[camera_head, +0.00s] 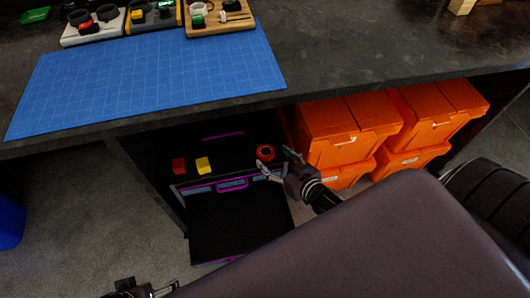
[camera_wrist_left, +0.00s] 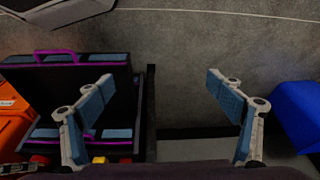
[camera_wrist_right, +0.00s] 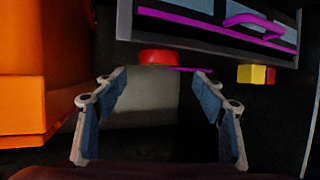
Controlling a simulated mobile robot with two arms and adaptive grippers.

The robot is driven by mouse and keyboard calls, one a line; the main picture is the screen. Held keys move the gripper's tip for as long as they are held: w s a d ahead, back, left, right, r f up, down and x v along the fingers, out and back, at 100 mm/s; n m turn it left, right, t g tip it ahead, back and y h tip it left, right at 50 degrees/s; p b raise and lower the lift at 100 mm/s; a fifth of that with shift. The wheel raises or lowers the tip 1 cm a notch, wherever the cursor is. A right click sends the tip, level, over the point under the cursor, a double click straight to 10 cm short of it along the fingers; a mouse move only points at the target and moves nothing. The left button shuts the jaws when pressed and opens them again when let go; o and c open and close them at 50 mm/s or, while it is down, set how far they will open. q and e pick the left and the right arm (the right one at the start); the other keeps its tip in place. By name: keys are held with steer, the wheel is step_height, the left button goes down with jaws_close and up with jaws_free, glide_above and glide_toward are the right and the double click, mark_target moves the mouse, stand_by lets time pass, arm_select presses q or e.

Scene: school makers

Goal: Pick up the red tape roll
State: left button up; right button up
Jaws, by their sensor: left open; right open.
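The red tape roll (camera_head: 265,152), a small ring with a dark centre, sits on a black surface below the worktop, right of a red block (camera_head: 179,166) and a yellow block (camera_head: 203,164). My right gripper (camera_head: 278,161) is open right beside the roll at its right. In the right wrist view the roll (camera_wrist_right: 158,57) shows beyond and between the open fingertips (camera_wrist_right: 157,80), with nothing held. My left gripper (camera_wrist_left: 160,84) is open and empty over grey floor; in the head view only a piece of it shows at the bottom edge.
A black drawer unit with purple handles (camera_head: 232,185) stands under the worktop. Orange bins (camera_head: 345,130) stand close to the right of my right gripper. A blue cutting mat (camera_head: 150,75) and trays of parts lie on the worktop above. A blue bin (camera_wrist_left: 298,112) stands right of my left gripper.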

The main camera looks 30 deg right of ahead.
mark_target(263, 148)
steer(key=b+x, duration=0.1)
steer(key=x, duration=0.3)
steer(key=shift+d+f+b, duration=0.1)
steer(key=shift+f+b, duration=0.2)
steer(key=shift+w+f, duration=0.15)
steer(key=shift+w, duration=0.25)
arm_select(q)
steer(key=v, duration=0.5)
steer(key=shift+w+a+r, duration=0.1)
arm_select(e)
steer(key=c, duration=1.1)
